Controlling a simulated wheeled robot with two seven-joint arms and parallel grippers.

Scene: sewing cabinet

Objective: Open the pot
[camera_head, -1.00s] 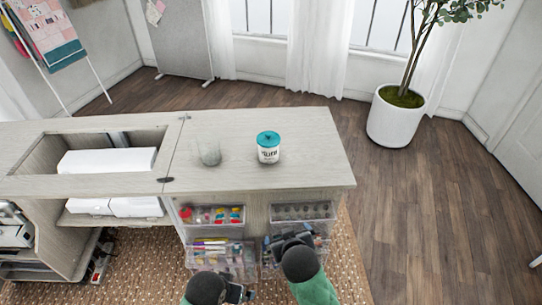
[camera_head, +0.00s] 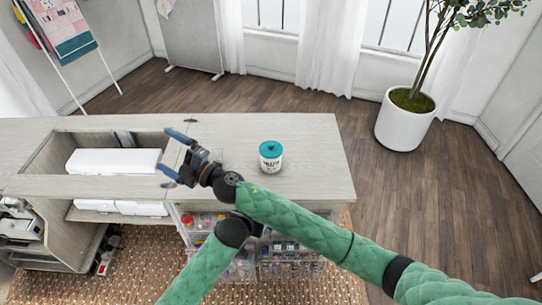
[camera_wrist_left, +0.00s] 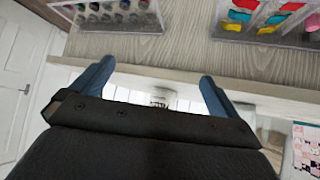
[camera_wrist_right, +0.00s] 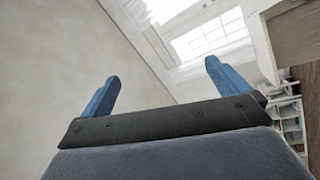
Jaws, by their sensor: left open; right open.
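The pot (camera_head: 270,157) is a small white jar with dark lettering and a teal lid. It stands upright on the pale cabinet top, and its lid is on. My right gripper (camera_head: 168,152) is open and empty over the cabinet top, to the left of the pot and apart from it. Its two blue fingers also show spread in the right wrist view (camera_wrist_right: 163,80). My left gripper (camera_wrist_left: 152,80) is open, with nothing between its blue fingers, near the cabinet's front edge. In the head view it is mostly hidden where the arms cross.
The cabinet top (camera_head: 310,170) is clear around the pot. An open recess with a white machine (camera_head: 112,162) lies to the left. Clear drawers of supplies (camera_head: 290,252) sit below the front edge. A potted tree (camera_head: 405,118) stands on the floor behind right.

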